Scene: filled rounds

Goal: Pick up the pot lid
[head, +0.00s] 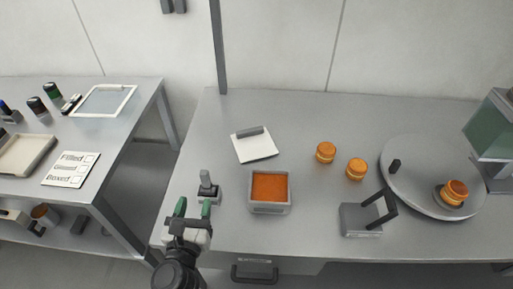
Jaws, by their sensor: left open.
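A square grey pot (255,208) with orange filling stands open near the table's front edge. I cannot say for certain which thing is the pot lid. A white square plate with a grey bar-shaped piece (248,132) along its far side lies behind the pot. A small grey block with an upright handle (206,181) stands left of the pot. My left gripper (194,206) is open, its green-tipped fingers at the table's front left, just in front of that block. A pale shape under the gripper is mostly hidden. My right gripper is not in view.
Two orange rounds (326,153) stand right of the plate. A grey turntable (420,200) carries another round (455,192) and a dark peg. A grey block with a dark frame (360,222) is near the front edge. A side table (120,150) stands left across a gap.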

